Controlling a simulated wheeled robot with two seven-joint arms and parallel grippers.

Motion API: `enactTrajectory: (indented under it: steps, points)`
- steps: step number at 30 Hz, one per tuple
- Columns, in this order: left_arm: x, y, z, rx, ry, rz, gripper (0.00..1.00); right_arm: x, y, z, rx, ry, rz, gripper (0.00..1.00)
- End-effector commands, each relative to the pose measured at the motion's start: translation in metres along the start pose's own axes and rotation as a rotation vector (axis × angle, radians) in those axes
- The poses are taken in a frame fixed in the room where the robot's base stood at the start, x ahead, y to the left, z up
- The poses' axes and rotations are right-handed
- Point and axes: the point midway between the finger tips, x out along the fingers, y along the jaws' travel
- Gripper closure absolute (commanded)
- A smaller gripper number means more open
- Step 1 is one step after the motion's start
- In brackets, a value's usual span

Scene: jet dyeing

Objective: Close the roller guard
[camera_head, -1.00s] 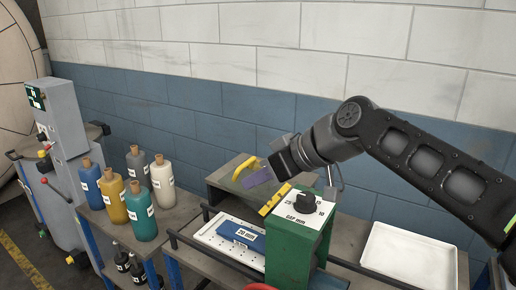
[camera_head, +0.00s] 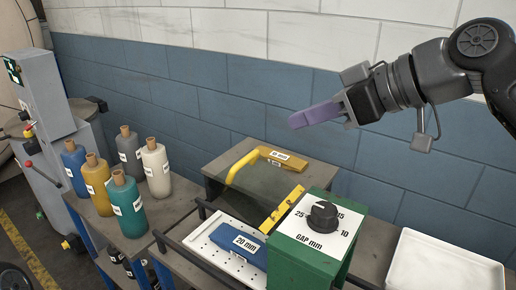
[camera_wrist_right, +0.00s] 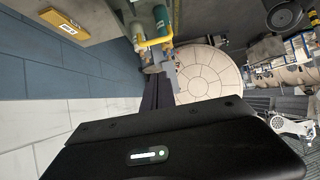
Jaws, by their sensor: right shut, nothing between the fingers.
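The roller guard looks like a see-through dark panel (camera_head: 262,186) with a curved yellow handle (camera_head: 236,166) at its left and a yellow strip (camera_head: 281,210) at its front right. It sits behind the green gap-dial box (camera_head: 305,258); I cannot tell its exact angle. My right gripper (camera_head: 302,117) has purple fingers, shut and empty. It hangs in the air above and to the right of the guard, in front of the wall, clear of the handle. In the right wrist view the shut fingers (camera_wrist_right: 158,85) point toward the room. My left gripper is not in view.
A yellow block (camera_head: 283,158) lies on the grey surface behind the guard. A blue 20 mm block (camera_head: 240,244) lies on a white perforated tray (camera_head: 205,240). Several bottles (camera_head: 127,207) stand at left. An empty white tray (camera_head: 445,268) is at right.

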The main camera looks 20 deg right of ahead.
Motion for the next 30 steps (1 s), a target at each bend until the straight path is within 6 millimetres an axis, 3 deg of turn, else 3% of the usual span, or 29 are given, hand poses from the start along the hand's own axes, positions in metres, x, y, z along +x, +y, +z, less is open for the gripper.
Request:
enactTrajectory:
  steps: [8,22,30]
  points:
    - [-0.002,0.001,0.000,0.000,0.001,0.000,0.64,0.016,0.000,0.000,0.001,-0.002,-0.001,1.00]
    - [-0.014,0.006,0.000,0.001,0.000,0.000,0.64,0.104,-0.001,0.000,0.001,-0.005,-0.003,1.00]
    - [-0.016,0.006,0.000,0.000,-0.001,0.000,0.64,0.126,0.000,0.026,0.002,-0.001,0.001,1.00]
